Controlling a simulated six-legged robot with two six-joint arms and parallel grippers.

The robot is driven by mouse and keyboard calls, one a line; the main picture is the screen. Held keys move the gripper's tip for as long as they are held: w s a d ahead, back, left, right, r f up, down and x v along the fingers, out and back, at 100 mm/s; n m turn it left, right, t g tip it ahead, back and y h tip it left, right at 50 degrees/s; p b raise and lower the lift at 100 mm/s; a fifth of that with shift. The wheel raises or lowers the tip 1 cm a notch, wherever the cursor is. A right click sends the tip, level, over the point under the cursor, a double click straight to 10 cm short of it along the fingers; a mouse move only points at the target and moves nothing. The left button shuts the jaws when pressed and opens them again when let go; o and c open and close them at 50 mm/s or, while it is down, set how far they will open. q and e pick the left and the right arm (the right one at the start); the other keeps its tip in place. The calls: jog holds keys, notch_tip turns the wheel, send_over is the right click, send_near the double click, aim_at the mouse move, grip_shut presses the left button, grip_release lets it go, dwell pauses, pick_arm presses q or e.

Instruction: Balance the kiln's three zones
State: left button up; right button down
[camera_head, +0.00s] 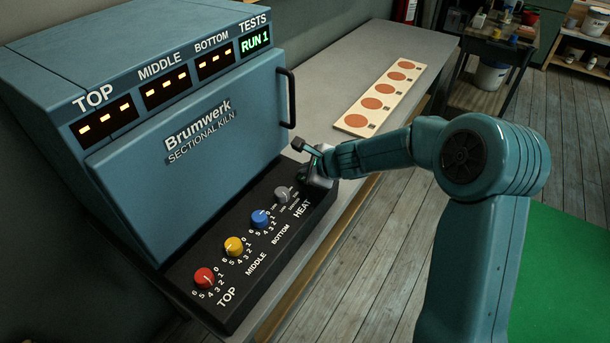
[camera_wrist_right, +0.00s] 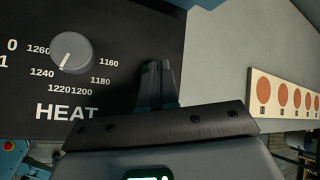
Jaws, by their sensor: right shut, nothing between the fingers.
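The blue kiln (camera_head: 190,130) has TOP (camera_head: 103,118), MIDDLE (camera_head: 166,89) and BOTTOM (camera_head: 216,63) displays, all showing orange dashes. On the black panel are the red TOP knob (camera_head: 204,278), yellow MIDDLE knob (camera_head: 234,246), blue BOTTOM knob (camera_head: 260,218) and grey HEAT knob (camera_head: 281,194). My right gripper (camera_head: 303,177) is shut and empty near the panel's far end, beside the HEAT knob. In the right wrist view its fingers (camera_wrist_right: 158,82) are right of the HEAT knob (camera_wrist_right: 72,53), whose mark points lower left.
A pale board (camera_head: 378,97) with several terracotta discs lies on the grey bench (camera_head: 345,57) beyond the kiln. The kiln door handle (camera_head: 288,97) stands out above the panel. A cart with a white bucket (camera_head: 491,75) stands at the back right.

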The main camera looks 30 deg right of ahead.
jog(key=shift+r+p, duration=0.55)
jog(key=shift+r, duration=0.1)
notch_tip(320, 180, up, 5)
jog(key=p, duration=0.5)
jog(key=shift+r, duration=0.1)
dwell(0.5)
